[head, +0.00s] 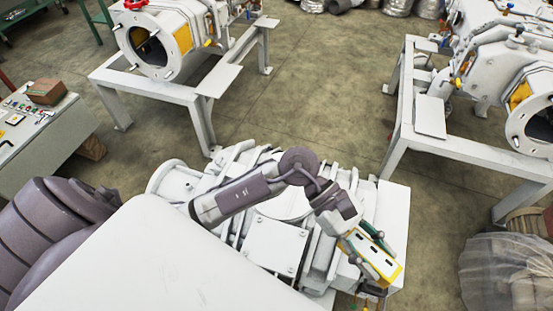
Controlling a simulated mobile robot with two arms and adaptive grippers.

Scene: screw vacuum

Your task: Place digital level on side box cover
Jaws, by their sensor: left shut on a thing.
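The digital level (374,262), a yellow bar with a pale face and dark slots, is at the lower right of the white screw vacuum machine in the head view. My left gripper (368,245) is shut on it and holds it tilted, its lower end pointing down and right. The level overlaps the white box-shaped right end (393,215) of the machine. I cannot tell which surface is the side box cover, or whether the level touches anything. My right gripper is not in view.
A white machine on a frame (200,85) stands at the back left, and another on a frame (398,150) at the right. A control panel (30,125) is at the left. A plastic-wrapped bundle (505,265) lies at the lower right. Open floor (310,85) lies between the frames.

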